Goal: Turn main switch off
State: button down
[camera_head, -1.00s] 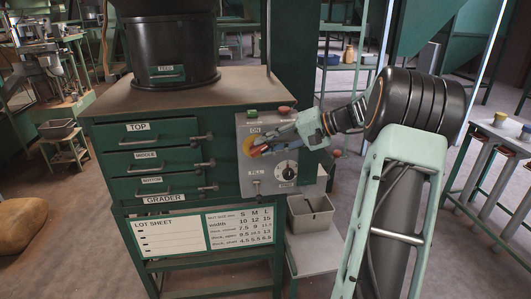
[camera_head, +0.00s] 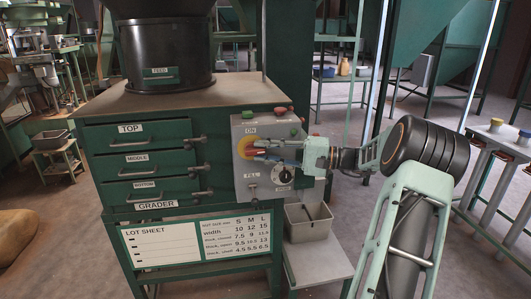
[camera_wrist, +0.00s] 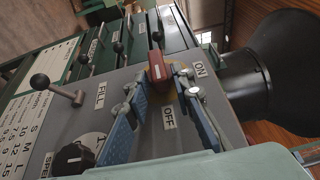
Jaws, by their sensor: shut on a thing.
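The main switch is a red handle (camera_wrist: 157,68) on a yellow disc on the grey control panel (camera_head: 242,187). In the head view the yellow disc (camera_head: 244,143) sits at the panel's upper left, with the ON label (camera_head: 250,130) above it. In the wrist view the ON label (camera_wrist: 200,69) is right of the handle and the OFF label (camera_wrist: 168,117) is just below it. My gripper (camera_head: 268,151) reaches in from the right, nearly level. Its blue-padded fingers (camera_wrist: 159,88) lie on both sides of the handle and are shut on it. The finger contact is partly hidden.
A black dial (camera_head: 284,174) sits below my gripper, and a FILL lever (camera_wrist: 78,97) is close by. Green and red buttons (camera_head: 280,111) top the panel. Drawers with protruding handles (camera_head: 200,168) stand left. A grey bin (camera_head: 308,221) is below.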

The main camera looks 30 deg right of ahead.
jog(key=shift+a, duration=0.25)
jog(key=c, duration=1.9)
grip_release()
jog(key=shift+w+a, duration=0.15)
jog(key=shift+c, duration=0.2)
jog(key=v, duration=1.2)
